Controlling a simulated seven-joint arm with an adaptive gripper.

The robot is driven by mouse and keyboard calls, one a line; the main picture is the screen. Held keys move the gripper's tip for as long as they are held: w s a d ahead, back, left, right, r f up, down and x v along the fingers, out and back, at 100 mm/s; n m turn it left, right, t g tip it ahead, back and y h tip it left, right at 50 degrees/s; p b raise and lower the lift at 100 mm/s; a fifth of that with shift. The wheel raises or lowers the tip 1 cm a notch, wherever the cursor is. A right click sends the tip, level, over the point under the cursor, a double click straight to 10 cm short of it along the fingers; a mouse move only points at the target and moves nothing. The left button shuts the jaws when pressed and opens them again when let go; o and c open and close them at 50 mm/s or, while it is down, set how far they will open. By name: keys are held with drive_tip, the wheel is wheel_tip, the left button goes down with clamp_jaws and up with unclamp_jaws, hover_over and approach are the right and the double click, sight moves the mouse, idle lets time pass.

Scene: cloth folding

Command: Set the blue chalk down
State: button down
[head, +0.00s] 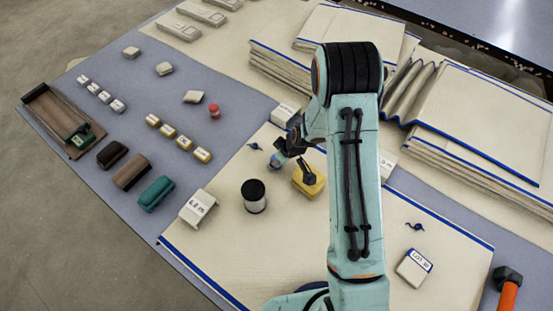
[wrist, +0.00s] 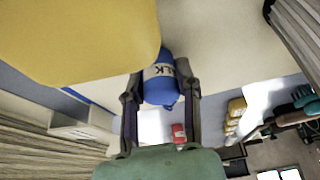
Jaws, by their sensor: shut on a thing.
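The blue chalk (wrist: 160,78), a blue piece with a white label reading "CHALK" in part, sits between the two fingers of my gripper (wrist: 160,95) in the wrist view. My gripper is shut on it. In the head view my gripper (head: 290,163) is over the cream cloth (head: 225,245), and a bit of the blue chalk (head: 275,161) shows at its fingers. My arm hides part of this area. I cannot tell whether the chalk touches the cloth.
A yellow block (head: 309,184) is close beside my gripper and looms large in the wrist view (wrist: 80,40). A black-capped white cylinder (head: 254,197) and a white marker block (head: 198,207) stand nearby. Folded cloth stacks (head: 470,150) rise behind. Front-left cloth is bare.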

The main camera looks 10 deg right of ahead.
drive_tip(key=shift+f, duration=0.1)
drive_tip(key=c, duration=0.8)
unclamp_jaws()
drive_tip(key=v, duration=1.1)
drive_tip(key=s+r+m+g, duration=0.1)
drive_tip(key=s+r, duration=0.3)
drive_tip(key=s, duration=0.4)
drive_tip(key=s+a+r+m+g+h, duration=0.1)
drive_tip(key=s+r+m, duration=0.2)
drive_tip(key=s+r, duration=0.2)
drive_tip(key=s+r+m+g+h, duration=0.1)
drive_tip(key=s+r, duration=0.4)
drive_tip(key=s, duration=0.5)
drive_tip(key=shift+s+a+m+g, duration=0.3)
drive_tip(key=shift+s+m, duration=0.1)
drive_tip(key=shift+m, duration=0.5)
